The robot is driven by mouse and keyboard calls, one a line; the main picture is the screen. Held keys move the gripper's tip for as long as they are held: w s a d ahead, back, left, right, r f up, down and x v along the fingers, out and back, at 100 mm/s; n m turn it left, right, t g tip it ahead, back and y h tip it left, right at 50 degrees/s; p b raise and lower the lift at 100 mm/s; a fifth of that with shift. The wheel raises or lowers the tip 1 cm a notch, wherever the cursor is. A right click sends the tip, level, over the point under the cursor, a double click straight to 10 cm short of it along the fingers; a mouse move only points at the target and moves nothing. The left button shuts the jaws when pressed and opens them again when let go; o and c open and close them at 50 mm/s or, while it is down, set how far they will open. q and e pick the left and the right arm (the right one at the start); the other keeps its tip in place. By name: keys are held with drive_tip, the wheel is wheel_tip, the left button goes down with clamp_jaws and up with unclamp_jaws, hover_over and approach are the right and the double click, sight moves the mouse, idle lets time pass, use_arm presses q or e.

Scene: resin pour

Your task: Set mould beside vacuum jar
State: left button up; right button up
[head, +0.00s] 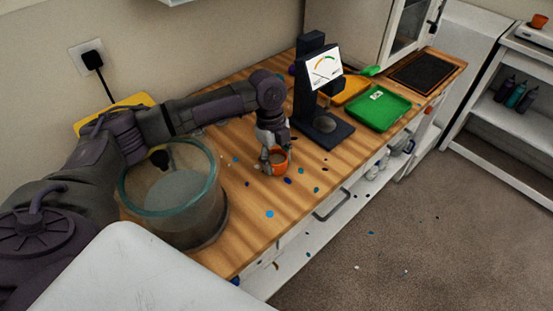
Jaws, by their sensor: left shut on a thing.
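The vacuum jar (208,205) is a large clear glass vessel with a greenish rim, standing at the left end of the wooden worktop. A small round orange cup, which looks like the mould (280,168), is near the front middle of the worktop, to the right of the jar and apart from it. My left gripper (275,160) points down and is shut on the mould, hiding part of it. I cannot tell if the mould touches the wood. My left arm passes over the back of the jar. My right gripper is not in view.
A black test stand with a dial screen (323,67) is right of the gripper. Beyond it are a green tray (383,110), a yellow tray (352,90) and a dark mat (426,74). Coloured specks dot the worktop (245,225).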

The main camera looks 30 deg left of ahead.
sight(272, 162)
use_arm(q)
drive_tip(key=o, duration=1.2)
drive_tip(key=shift+f, duration=0.15)
drive_tip(key=shift+r, duration=0.3)
wheel_tip(272, 162, up, 12)
drive_tip(key=a+b, duration=0.1)
drive_tip(key=shift+w+a+f+b, duration=0.15)
drive_tip(key=shift+w+a+b, duration=0.15)
drive_tip(key=shift+w+b, duration=0.05)
